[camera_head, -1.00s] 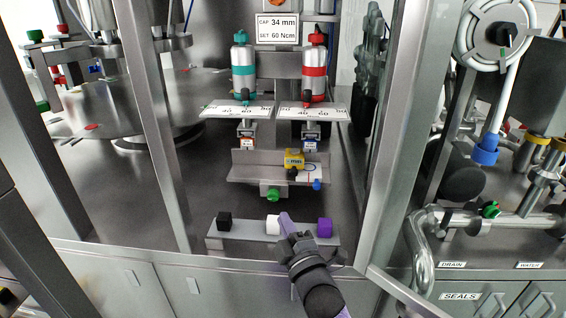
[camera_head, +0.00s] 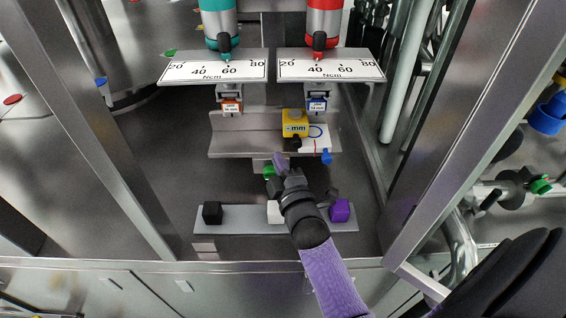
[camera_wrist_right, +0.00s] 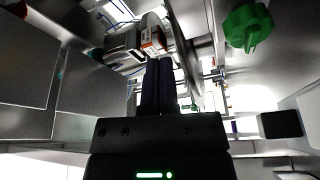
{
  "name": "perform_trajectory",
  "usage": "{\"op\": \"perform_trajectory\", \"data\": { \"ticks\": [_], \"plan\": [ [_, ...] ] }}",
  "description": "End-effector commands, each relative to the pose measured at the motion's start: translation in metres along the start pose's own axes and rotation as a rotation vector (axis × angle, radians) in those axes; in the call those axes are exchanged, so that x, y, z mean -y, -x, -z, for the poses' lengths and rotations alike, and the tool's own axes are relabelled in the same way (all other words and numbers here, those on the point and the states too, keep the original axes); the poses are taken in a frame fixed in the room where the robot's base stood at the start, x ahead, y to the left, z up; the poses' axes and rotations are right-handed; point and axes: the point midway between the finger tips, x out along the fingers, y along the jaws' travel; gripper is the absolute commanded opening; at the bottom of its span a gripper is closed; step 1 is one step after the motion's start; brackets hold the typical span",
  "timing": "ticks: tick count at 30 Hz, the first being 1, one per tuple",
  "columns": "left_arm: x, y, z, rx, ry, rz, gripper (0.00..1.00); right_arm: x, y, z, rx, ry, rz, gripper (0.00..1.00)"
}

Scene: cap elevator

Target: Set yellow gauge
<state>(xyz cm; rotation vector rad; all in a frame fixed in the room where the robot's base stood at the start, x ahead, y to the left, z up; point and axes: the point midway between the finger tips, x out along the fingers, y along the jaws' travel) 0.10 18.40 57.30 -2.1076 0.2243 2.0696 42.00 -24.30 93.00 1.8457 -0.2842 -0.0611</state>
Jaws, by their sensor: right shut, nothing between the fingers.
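The yellow gauge (camera_head: 295,122) is a small block marked "mm" with a dark knob below its front. My right gripper (camera_head: 279,163) is in front of and below the shelf, close to a green knob (camera_head: 268,172), and apart from the gauge. In the right wrist view its dark fingers (camera_wrist_right: 160,85) are together and empty, with the green knob (camera_wrist_right: 247,27) at upper right. I cannot make out the gauge there. My left gripper is not in view.
Teal (camera_head: 218,25) and red (camera_head: 323,25) cylinders stand above two Ncm scales. A blue knob (camera_head: 326,156) is at the shelf's right. A lower bar holds black (camera_head: 212,212), white (camera_head: 274,212) and purple (camera_head: 340,210) cubes. Metal door posts stand on both sides.

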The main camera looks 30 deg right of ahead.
Motion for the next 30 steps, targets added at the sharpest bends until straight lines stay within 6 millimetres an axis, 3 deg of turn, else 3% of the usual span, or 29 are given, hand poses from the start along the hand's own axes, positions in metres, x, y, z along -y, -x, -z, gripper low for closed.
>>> {"op": "perform_trajectory", "data": {
  "ticks": [8, 15, 30],
  "plan": [
    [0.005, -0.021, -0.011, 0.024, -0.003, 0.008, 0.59, 0.003, -0.061, -0.001, 0.000, 0.000, -0.001, 0.00],
    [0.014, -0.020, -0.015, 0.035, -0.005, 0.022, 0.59, 0.001, -0.048, -0.033, 0.001, 0.003, 0.002, 0.00],
    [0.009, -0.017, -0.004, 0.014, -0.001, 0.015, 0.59, -0.004, -0.043, -0.046, 0.001, 0.003, 0.001, 0.00]
  ]
}}
